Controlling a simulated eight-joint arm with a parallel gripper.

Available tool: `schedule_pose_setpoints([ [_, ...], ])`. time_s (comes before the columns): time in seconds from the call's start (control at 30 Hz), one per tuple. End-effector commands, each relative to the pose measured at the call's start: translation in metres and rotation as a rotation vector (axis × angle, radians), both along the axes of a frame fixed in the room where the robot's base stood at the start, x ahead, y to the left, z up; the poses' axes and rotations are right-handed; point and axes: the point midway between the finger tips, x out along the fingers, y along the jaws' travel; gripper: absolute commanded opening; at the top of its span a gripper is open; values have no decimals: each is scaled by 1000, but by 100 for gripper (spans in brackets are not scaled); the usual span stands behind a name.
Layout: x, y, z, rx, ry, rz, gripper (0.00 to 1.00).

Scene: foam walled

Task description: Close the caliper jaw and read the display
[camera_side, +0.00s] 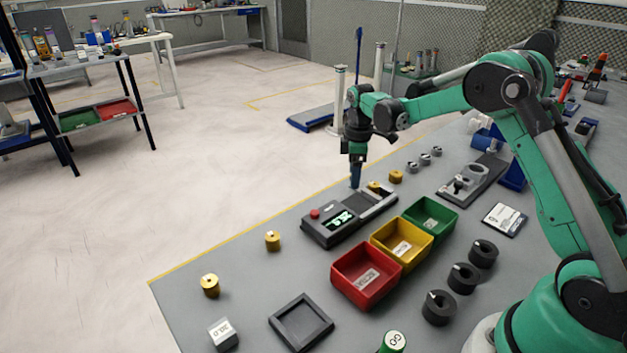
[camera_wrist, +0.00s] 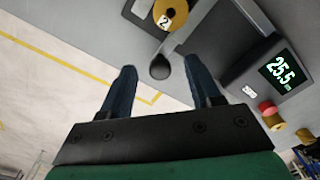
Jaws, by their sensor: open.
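The caliper (camera_side: 322,238) is a dark grey device on the bench, with a lit green display (camera_side: 340,220). In the wrist view the display (camera_wrist: 279,72) reads about 25.5, seen tilted. A brass cylinder marked 2 (camera_wrist: 168,14) sits at the caliper's measuring end; it also shows in the side view (camera_side: 375,185). A dark round knob (camera_wrist: 160,68), apparently on the sliding jaw, stands out from the caliper. My gripper (camera_wrist: 164,78) is open, with its blue fingers on either side of the knob and a gap to each. In the side view my gripper (camera_side: 355,183) points down beside the caliper's far edge.
Red (camera_side: 340,279), yellow (camera_side: 426,247) and green (camera_side: 453,222) bins stand in front of the caliper. Brass cylinders (camera_side: 272,241) (camera_side: 396,177) stand near both ends.

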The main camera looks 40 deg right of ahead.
Motion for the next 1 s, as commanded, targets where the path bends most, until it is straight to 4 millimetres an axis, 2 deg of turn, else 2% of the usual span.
schedule_pose_setpoints([
  [0.07, 0, 0, 0, 0, 0, 0, 57],
  [0.27, 0, 0, 0, 0, 0, 0, 0],
  [0.53, 0, 1, 0, 0, 0, 1, 0],
  [0.57, 0, 1, 0, 0, 0, 1, 31],
  [0.6, 0, 1, 0, 0, 0, 1, 42],
  [0.67, 0, 1, 0, 0, 0, 1, 57],
  [1.0, 0, 1, 4, 0, 0, 1, 57],
])
